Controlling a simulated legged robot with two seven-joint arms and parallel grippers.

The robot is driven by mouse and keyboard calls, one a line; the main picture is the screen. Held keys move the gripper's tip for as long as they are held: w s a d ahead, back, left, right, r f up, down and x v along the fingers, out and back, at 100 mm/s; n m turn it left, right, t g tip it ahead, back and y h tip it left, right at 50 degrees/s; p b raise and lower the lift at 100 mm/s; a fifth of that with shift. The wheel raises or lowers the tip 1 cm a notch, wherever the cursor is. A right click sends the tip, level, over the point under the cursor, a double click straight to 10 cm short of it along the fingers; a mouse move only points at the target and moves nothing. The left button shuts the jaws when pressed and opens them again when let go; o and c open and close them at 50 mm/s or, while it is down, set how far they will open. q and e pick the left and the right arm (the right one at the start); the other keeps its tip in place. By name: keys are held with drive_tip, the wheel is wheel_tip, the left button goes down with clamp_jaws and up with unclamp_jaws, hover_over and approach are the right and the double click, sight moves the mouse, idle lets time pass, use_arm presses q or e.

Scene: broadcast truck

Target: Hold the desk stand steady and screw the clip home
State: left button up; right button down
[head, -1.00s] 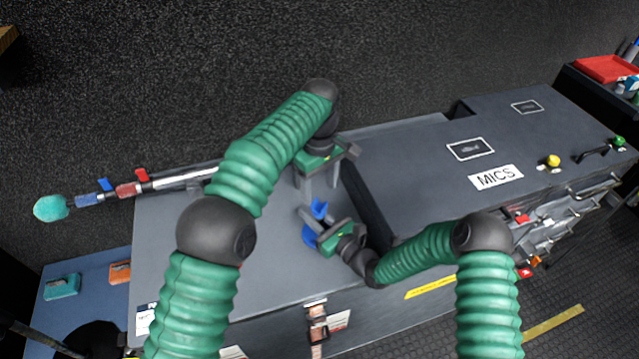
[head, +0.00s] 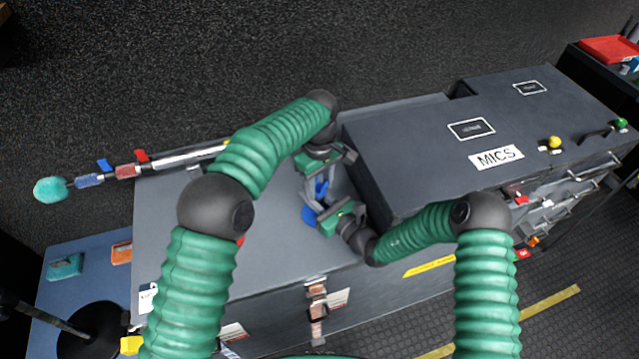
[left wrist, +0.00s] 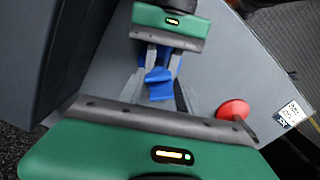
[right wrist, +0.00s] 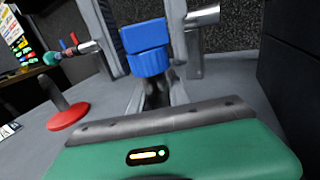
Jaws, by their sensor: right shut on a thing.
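The desk stand has a blue round base (head: 309,215), partly hidden by my right gripper, and a dark stem (right wrist: 157,92). The blue clip (right wrist: 147,50) sits at the stem's top; it also shows in the left wrist view (left wrist: 158,82). My right gripper (head: 320,213) is shut on the stand's stem, below the clip. My left gripper (head: 315,190) reaches in from the far side, its fingers on either side of the clip. Gaps seem to show between those fingers and the clip, so it looks open. The clip's thread is hidden.
A red disc base with a dark post (right wrist: 68,118) stands on the grey desktop (head: 175,240) nearby. The raised MICS case (head: 440,150) borders the work spot on the right. A boom with a teal foam tip (head: 50,189) lies at the left.

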use_arm(q)
clamp_jaws()
drive_tip(key=m, duration=0.3)
drive_tip(key=shift+m, duration=0.4)
drive_tip(key=m, duration=0.6)
drive_tip(key=shift+w, duration=0.1)
drive_tip(key=m, duration=0.8)
use_arm(e)
drive_tip(key=shift+a, duration=0.1)
use_arm(q)
drive_tip(key=o, duration=0.7)
unclamp_jaws()
drive_tip(key=shift+o, duration=0.2)
